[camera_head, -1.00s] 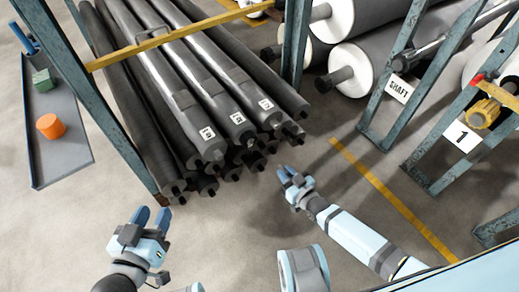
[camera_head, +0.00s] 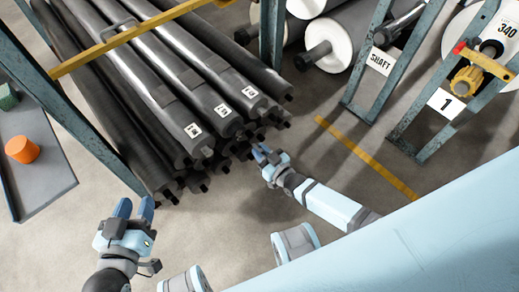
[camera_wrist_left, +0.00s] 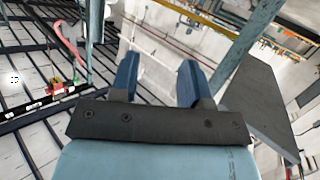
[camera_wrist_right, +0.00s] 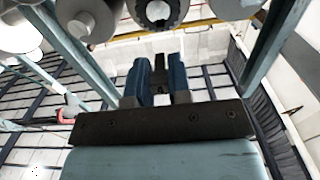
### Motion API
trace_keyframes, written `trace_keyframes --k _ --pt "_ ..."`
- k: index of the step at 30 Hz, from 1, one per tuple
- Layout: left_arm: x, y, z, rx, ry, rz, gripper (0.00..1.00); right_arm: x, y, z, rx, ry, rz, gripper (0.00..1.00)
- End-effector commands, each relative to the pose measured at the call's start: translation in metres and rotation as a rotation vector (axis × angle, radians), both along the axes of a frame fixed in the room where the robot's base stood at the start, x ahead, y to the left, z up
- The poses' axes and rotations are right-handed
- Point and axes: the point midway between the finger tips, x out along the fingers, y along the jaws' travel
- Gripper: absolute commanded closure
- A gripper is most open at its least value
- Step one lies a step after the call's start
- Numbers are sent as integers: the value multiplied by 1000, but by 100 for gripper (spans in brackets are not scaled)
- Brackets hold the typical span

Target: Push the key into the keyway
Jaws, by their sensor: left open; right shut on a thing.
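My right gripper (camera_head: 262,153) hangs over the floor beside the ends of the grey rolls. A metal shaft (camera_head: 407,27) lies across the blue rack behind the "SHAFT" sign (camera_head: 381,61). I cannot make out a keyway on it.
A grey tray (camera_head: 45,185) holds an orange cylinder (camera_head: 22,149) and a green block. A blue rack post (camera_head: 430,140) carries sign 1 (camera_head: 445,103). Floor with a yellow line (camera_head: 365,155) is clear.

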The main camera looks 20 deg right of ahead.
Motion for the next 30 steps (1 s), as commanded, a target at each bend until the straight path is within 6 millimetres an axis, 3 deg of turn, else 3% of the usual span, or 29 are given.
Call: trace_keyframes --k 13,18,22,30 --pt "4 -10 13 -59 -83 -15 57 39 14 -1 2 -2 -1 100" --pt "5 -13 30 -89 -138 -23 57 51 19 0 2 -2 -1 100" --pt "8 -16 39 -102 -168 -31 57 55 20 1 1 -2 0 100" --pt "7 -17 37 -99 -162 -33 57 55 20 1 0 -1 0 100"
